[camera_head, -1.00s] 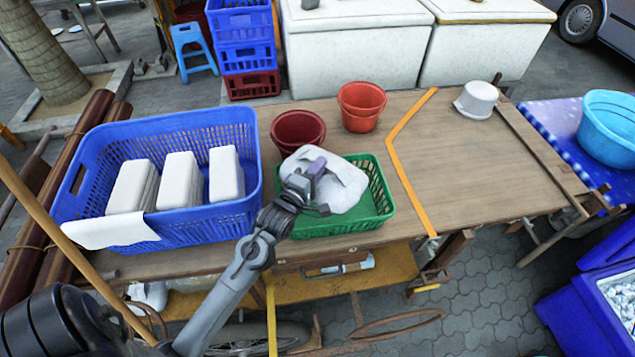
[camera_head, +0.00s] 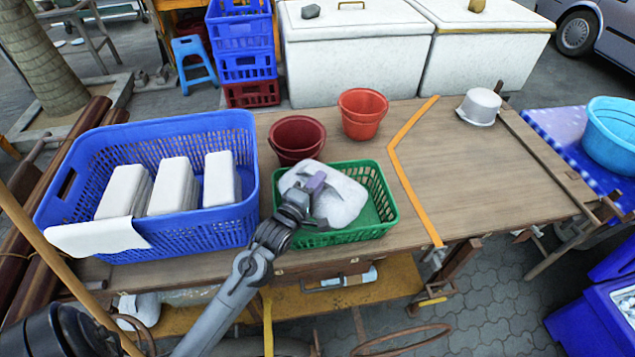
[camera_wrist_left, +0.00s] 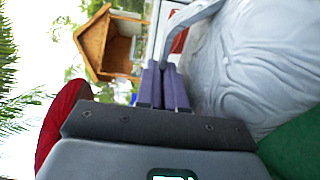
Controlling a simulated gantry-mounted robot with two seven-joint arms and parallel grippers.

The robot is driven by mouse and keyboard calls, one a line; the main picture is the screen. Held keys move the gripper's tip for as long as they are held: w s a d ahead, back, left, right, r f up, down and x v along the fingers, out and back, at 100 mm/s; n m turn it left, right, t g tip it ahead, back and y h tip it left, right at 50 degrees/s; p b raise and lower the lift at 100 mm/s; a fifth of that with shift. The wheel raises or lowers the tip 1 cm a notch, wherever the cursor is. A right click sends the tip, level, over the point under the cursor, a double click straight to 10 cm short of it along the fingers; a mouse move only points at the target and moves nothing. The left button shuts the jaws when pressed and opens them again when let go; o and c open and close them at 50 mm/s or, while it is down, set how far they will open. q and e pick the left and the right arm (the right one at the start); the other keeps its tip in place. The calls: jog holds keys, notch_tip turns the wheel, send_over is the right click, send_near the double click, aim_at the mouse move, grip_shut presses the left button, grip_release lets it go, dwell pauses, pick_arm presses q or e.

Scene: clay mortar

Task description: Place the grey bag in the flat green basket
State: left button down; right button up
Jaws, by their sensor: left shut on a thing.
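The grey bag (camera_head: 338,195) is a pale, lumpy sack in the left part of the flat green basket (camera_head: 378,208). Its left end leans over or on the basket's left side; whether it touches the floor is hidden. My left gripper (camera_head: 316,182) reaches over the basket's front left corner and is shut on the bag's upper left part. In the left wrist view the fingers (camera_wrist_left: 163,88) are together beside the large pale bag (camera_wrist_left: 255,65), with a bit of green basket (camera_wrist_left: 295,150) at lower right. My right gripper is not in view.
A large blue basket (camera_head: 75,165) with white blocks stands left of the green one. A dark red bucket (camera_head: 297,138) and an orange-red bucket (camera_head: 362,112) stand behind it. The wooden table (camera_head: 460,165) is clear to the right, up to a white pot (camera_head: 480,105).

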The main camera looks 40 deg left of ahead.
pick_arm(q)
jog(key=shift+f, duration=0.1)
jog(key=c, duration=1.6)
grip_release()
jog(key=shift+f, duration=0.15)
jog(key=o, duration=0.4)
jog(key=shift+c, duration=0.2)
